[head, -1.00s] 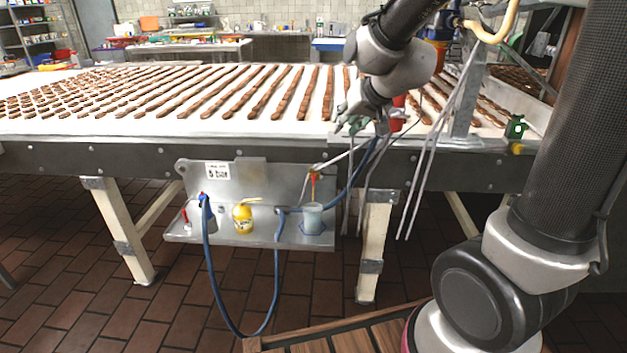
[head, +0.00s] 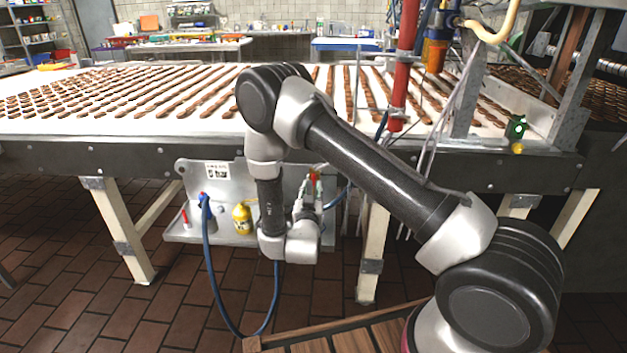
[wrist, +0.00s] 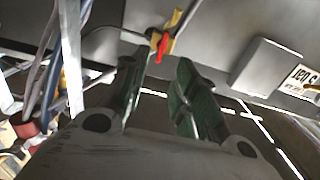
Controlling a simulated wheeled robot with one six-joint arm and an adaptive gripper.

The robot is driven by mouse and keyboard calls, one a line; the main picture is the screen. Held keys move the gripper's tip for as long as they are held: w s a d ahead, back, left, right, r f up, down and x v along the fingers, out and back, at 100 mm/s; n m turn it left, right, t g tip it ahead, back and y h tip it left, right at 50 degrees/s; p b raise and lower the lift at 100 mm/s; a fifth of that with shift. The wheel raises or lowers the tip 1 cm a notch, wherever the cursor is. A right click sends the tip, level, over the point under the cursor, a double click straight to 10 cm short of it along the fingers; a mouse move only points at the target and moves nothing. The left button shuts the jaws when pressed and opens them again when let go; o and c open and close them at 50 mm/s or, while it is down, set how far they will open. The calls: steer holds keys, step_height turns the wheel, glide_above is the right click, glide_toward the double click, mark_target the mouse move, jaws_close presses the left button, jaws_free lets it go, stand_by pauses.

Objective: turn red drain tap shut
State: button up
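The red drain tap (wrist: 163,46) sits on a yellow valve body (wrist: 178,20) in the wrist view, just beyond my fingertips. Its handle shows between the two finger lines, and I see no finger touching it. In the head view the red tap (head: 314,177) is a small red patch on the metal panel under the conveyor. My gripper (wrist: 161,63) is open, its two green-padded fingers apart with nothing between them. In the head view my gripper (head: 312,189) points up at the tap from below. It partly covers the tap.
A white conveyor (head: 60,118) with chocolate bars is above. Loose cables (wrist: 70,60) hang at left.

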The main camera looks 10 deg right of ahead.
mark_target(314, 178)
steer(key=x, duration=0.7)
steer(key=shift+w, duration=0.25)
steer(key=shift+d, duration=0.1)
jaws_close()
